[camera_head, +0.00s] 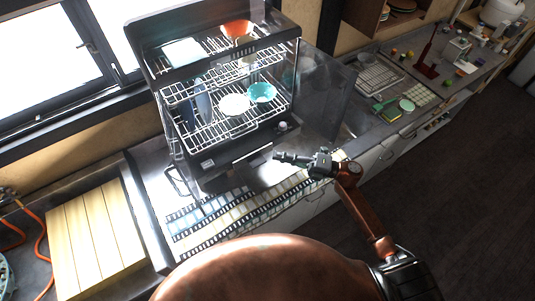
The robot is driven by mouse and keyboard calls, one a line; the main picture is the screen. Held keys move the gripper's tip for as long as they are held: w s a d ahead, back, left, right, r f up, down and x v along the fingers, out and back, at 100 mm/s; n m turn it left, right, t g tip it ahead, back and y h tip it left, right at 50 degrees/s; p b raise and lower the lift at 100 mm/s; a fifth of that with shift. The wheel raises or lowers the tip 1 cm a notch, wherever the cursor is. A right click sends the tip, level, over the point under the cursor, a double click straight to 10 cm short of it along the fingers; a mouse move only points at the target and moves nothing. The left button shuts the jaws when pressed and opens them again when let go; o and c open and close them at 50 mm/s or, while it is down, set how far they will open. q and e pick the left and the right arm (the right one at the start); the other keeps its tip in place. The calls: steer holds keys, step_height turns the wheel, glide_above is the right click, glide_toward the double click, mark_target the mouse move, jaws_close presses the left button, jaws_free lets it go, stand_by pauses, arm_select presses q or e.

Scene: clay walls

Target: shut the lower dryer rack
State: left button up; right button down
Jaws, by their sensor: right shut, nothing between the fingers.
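The dish dryer (297,40) stands open on the counter, with its clear door swung to the right side. The lower rack (226,131) is a white wire rack that sticks out of the front of the dryer. It holds a turquoise bowl (262,92), a pale dish (234,104) and a blue upright item. The upper rack (217,80) sits above it with an orange bowl (237,28) and a light tray behind. My right gripper (279,157) is shut and empty, in front of and below the lower rack, apart from it. My left gripper is out of view.
A patterned mat (243,211) lies on the counter before the dryer. A slatted wooden board (95,243) lies at left. The clear door (325,92) stands to the right of the racks. A sink with a green item (385,107) is further right.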

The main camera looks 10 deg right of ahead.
steer(key=s+a+f+n+t+h+b, duration=0.1)
steer(key=a+f+n+t+h+b, duration=0.2)
steer(key=f+n+t+h+b, duration=0.15)
steer(key=s+d+r+n+t+h+b, duration=0.2)
steer(key=d+r+n+t+h+b, duration=0.15)
steer(key=t+h, duration=0.25)
steer(key=p+x, duration=0.3)
steer(key=x, duration=0.9)
steer(key=shift+w+a+r, duration=0.1)
steer(key=shift+r, duration=0.15)
steer(key=shift+w+a+p, duration=0.2)
steer(key=shift+w+p, duration=0.1)
steer(key=shift+w, duration=0.25)
steer(key=shift+w, duration=0.1)
